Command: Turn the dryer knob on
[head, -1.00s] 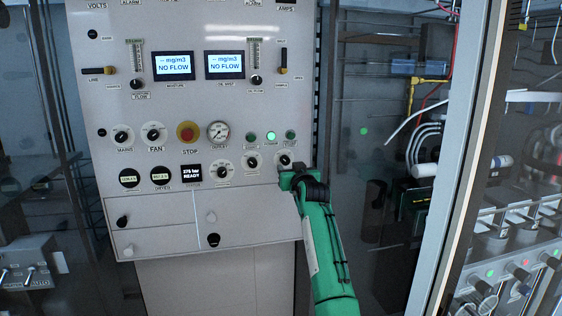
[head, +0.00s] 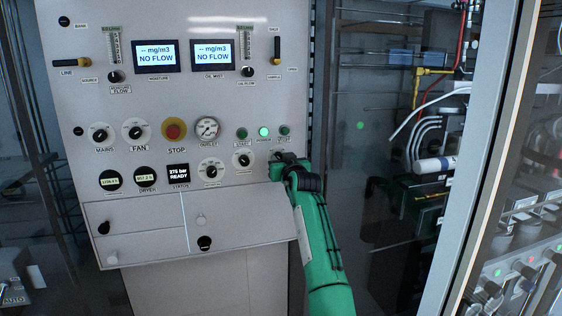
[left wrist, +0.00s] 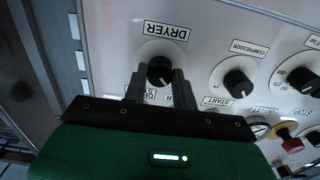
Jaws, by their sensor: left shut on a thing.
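The dryer knob (left wrist: 160,70) is a black knob on a white round dial under a "DRYER" label. In the left wrist view it sits between the two dark fingers of my left gripper (left wrist: 157,80), which are shut on it. Part of its dial's lettering is hidden behind the fingers. In the head view my left gripper (head: 282,165) is at the lower right of the light grey control panel (head: 225,90), and it covers the knob there. My right gripper is not in view.
The compressor knob (head: 243,160) is close to the left of my gripper. A red stop button (head: 174,128) and two "NO FLOW" screens (head: 156,56) are farther left. A grey door post (head: 465,150) stands to the right.

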